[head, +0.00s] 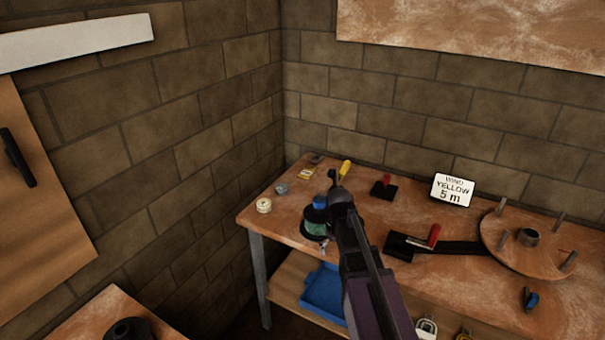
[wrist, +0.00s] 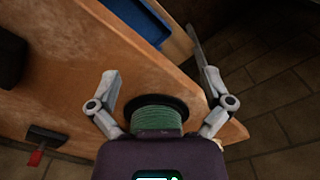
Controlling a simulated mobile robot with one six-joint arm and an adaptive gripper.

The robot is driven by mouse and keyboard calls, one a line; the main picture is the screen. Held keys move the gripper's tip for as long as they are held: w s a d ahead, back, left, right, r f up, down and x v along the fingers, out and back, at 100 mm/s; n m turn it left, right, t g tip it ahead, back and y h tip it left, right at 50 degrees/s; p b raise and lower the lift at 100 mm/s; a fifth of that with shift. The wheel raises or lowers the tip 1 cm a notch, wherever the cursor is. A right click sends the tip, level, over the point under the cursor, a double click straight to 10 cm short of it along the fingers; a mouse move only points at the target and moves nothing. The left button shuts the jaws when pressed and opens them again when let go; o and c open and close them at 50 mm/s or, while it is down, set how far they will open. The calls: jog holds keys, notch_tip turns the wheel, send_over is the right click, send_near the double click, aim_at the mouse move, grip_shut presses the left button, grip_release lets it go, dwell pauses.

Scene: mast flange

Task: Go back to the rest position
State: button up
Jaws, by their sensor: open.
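My gripper (head: 334,180) is over the left end of the brown workbench (head: 290,215) in the head view. In the wrist view its two fingers (wrist: 152,60) are spread apart with nothing gripped between their tips. A green spool with a black flange (wrist: 158,118) shows between the finger bases in the wrist view. In the head view the green and black spool (head: 314,229) stands near the bench's front left edge, just left of my arm, which partly hides it. A blue part (head: 320,202) shows just above it. The gap between gripper and spool is hard to judge.
A sign (head: 452,190) stands at the bench's back. A round wooden disc with pegs (head: 535,262) and a red-handled clamp (head: 432,238) are at right. A cream roll (head: 264,205) lies at left. A blue tray (head: 323,293) sits on the lower shelf. Brick walls close the corner.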

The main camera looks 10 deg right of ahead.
jog(key=s+a+m, duration=0.2)
jog(key=s, duration=1)
jog(key=shift+s+a, duration=0.2)
jog(key=shift+a, duration=0.15)
